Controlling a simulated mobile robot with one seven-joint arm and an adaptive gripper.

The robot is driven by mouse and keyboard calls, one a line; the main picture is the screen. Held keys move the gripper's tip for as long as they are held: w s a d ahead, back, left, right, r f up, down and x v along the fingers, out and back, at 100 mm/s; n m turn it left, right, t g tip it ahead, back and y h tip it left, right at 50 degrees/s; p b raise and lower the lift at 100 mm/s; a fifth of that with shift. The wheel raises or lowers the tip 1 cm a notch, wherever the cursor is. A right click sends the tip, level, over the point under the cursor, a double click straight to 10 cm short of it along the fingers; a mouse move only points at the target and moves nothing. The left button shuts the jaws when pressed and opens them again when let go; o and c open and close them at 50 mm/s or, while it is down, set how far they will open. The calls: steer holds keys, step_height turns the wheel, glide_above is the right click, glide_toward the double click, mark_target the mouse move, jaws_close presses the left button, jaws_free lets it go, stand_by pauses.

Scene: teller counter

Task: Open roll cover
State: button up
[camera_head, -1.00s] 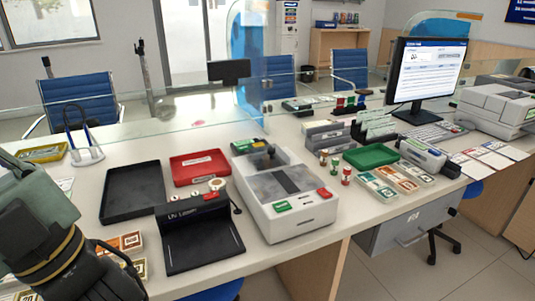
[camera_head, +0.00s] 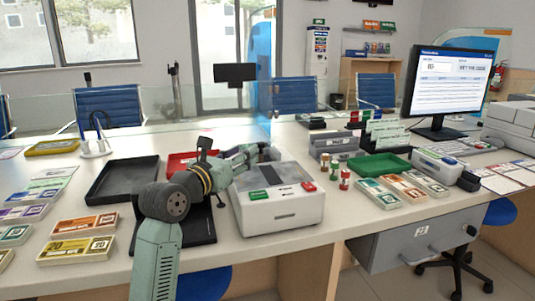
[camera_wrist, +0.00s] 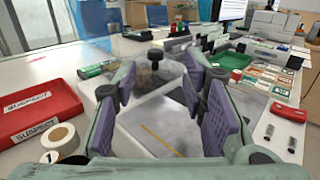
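The white machine (camera_head: 283,211) stands on the counter, with green and red buttons on its front. Its grey cover (camera_head: 268,177) lies down on top and looks shut. My gripper (camera_head: 258,153) is above the cover's back edge, and the arm hides part of the cover's left side. In the wrist view, a black knob (camera_wrist: 155,60) stands at the far end of the grey cover (camera_wrist: 172,78), ahead of and between my fingers. My gripper (camera_wrist: 158,92) is open, with purple pads apart and nothing held. I cannot tell whether a finger touches the cover.
A red tray marked SUSPECT (camera_wrist: 35,112) and a white roll (camera_wrist: 60,138) lie left of the gripper. A black tray (camera_head: 122,180), a green tray (camera_head: 378,165), banknote bundles (camera_head: 76,250) and coin rolls (camera_head: 344,178) surround the machine. A glass screen (camera_head: 215,131) crosses behind.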

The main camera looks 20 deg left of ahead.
mark_target(259, 144)
steer(key=x, duration=0.3)
steer(key=p+x, duration=0.1)
steer(key=x, duration=0.3)
steer(key=f+p+x, duration=0.1)
steer(key=x, duration=0.3)
steer(key=shift+a, duration=0.35)
steer(key=shift+c, duration=0.5)
jaws_close()
